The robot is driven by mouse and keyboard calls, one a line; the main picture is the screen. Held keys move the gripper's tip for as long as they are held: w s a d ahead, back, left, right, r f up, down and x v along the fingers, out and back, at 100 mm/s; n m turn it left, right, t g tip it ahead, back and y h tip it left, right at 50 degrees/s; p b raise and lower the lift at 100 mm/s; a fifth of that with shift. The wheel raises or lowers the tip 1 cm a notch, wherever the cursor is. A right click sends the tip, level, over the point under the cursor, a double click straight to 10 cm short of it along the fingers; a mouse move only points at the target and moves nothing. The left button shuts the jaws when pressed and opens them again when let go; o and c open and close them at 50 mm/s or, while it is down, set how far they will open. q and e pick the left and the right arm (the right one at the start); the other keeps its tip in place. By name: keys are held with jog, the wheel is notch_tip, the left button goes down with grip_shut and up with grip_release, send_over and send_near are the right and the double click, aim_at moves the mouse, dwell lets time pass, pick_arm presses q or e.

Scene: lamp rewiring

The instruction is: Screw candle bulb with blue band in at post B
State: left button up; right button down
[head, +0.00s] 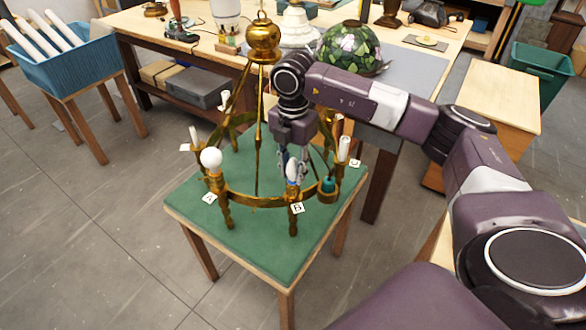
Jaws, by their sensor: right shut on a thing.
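A brass chandelier (258,201) stands on a green-topped table (262,250). Post B (295,191) is at its front, with the white label B (297,208) below. My right gripper (292,168) points straight down over post B, shut on the candle bulb (292,174). The bulb looks white, upright, with a bluish part low down. It is in line with the post's top; whether its base is in the socket is too small to tell. The gripper hides part of it. My left gripper is not in view.
A round white bulb (211,158) sits on post A at left. A white candle sleeve (344,148) stands by label C (355,162). A teal item (328,184) is right of post B. The brass stem (263,100) rises close to my right arm.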

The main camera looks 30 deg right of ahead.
jog(key=m+p, duration=0.1)
jog(key=m, duration=0.3)
jog(key=shift+r, duration=0.1)
jog(key=m+p, duration=0.1)
jog(key=m, duration=0.3)
jog(key=c, duration=1.5)
grip_release()
jog(key=shift+c, duration=0.2)
